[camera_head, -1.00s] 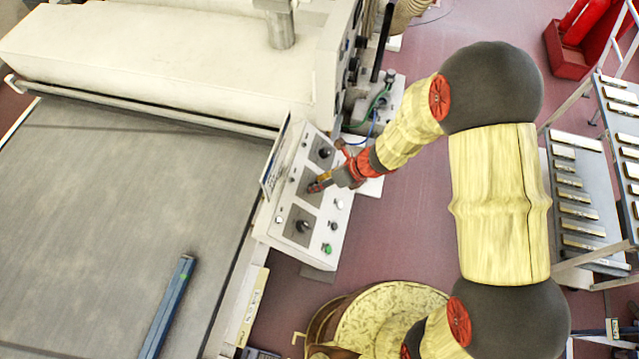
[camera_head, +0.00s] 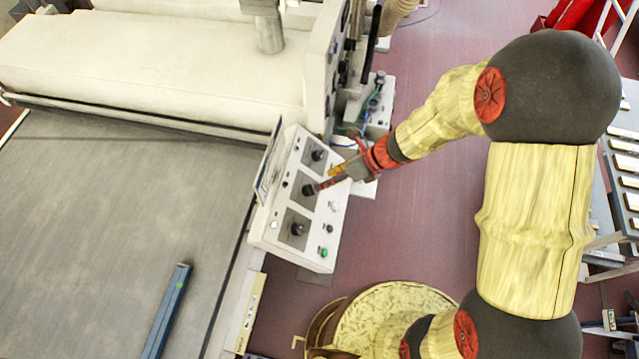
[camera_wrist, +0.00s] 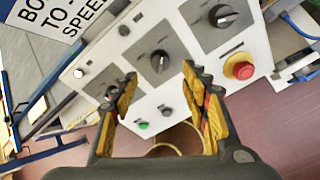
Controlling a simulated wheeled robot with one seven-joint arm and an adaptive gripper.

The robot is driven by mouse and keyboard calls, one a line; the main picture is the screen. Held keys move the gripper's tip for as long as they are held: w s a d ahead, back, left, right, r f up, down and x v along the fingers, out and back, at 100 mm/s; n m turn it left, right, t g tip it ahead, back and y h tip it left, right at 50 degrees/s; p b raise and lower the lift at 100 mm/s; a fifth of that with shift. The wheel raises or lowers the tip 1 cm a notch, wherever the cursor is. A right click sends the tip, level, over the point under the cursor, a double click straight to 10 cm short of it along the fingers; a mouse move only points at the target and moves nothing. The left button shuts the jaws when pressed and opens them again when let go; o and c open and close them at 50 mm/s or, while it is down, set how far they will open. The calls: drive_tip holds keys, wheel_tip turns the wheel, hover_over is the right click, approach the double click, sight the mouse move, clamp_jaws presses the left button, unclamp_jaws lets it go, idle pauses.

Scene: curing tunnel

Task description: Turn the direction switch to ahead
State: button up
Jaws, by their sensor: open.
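The control panel (camera_head: 326,225) is a white sloped box with three black rotary knobs on grey plates. The upper knob (camera_head: 317,155), middle knob (camera_head: 308,190) and lower knob (camera_head: 296,229) stand in a row. I cannot read which is the direction switch. My gripper (camera_head: 325,183) is at the middle knob in the head view. In the wrist view my gripper (camera_wrist: 160,80) is open and empty, its yellow-padded fingers spread below and to either side of the middle knob (camera_wrist: 158,61). Contact is not visible. The left finger partly covers the lower knob.
A red stop button (camera_wrist: 240,68) sits right of the fingers, and a green button (camera_wrist: 143,125) shows between them. A white sign (camera_wrist: 60,18) stands along the panel's far edge. The grey conveyor bed (camera_head: 110,220) lies left; red floor (camera_head: 430,220) is clear to the right.

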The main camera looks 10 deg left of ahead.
drive_tip(key=v, duration=0.3)
drive_tip(key=shift+d+r, duration=0.2)
drive_tip(key=shift+r, duration=0.05)
idle(0.4)
